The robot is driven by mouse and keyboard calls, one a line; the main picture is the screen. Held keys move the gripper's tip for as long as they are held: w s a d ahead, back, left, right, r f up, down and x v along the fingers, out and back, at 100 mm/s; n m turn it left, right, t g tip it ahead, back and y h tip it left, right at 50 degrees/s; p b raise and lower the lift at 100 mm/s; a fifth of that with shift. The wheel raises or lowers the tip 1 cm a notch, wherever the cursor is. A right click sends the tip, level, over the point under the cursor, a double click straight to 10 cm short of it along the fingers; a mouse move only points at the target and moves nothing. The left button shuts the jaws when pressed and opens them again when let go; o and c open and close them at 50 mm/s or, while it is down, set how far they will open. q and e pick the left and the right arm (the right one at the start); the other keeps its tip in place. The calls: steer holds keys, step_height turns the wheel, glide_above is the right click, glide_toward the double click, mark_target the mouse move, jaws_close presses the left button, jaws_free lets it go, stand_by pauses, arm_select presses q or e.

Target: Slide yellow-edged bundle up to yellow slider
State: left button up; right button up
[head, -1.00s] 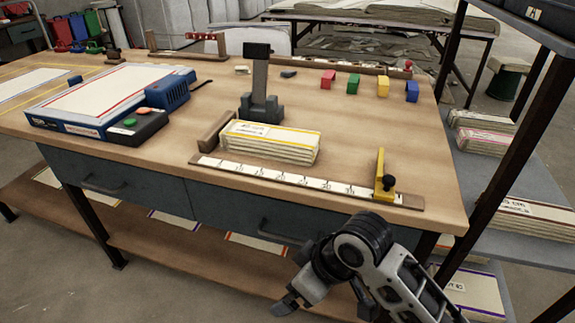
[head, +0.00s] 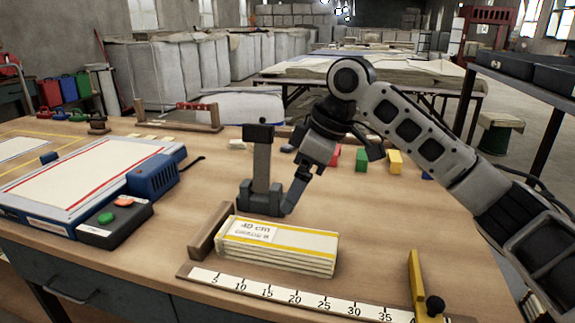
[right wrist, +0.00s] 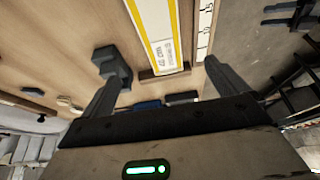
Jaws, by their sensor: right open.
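The yellow-edged bundle (head: 278,243), a cream stack labelled 40 cm with yellow stripes, lies flat behind the ruler (head: 290,298). Its left end is beside a wooden end block (head: 213,230). The yellow slider (head: 421,290) with a black knob stands at the ruler's right part, with a gap between it and the bundle. My right gripper (head: 297,193) is above the table behind the bundle, close to the grey stand. In the right wrist view its fingers (right wrist: 165,85) are apart and empty, and the bundle (right wrist: 155,25) shows beyond them, not between them. My left gripper is not in view.
The grey stand (head: 261,165) with a black head rises behind the bundle. A blue-framed board (head: 90,185) with a button box (head: 115,222) is at the left. Coloured blocks (head: 361,158) stand at the back.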

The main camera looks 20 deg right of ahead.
mark_target(273, 235)
steer(key=b+x, duration=0.2)
steer(key=x, duration=1.2)
steer(key=shift+s+a+f, duration=0.15)
steer(key=shift+a+f, duration=0.05)
steer(key=shift+f, duration=0.05)
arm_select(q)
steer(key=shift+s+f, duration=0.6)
arm_select(e)
steer(key=shift+a+f, duration=0.2)
steer(key=shift+f, duration=0.3)
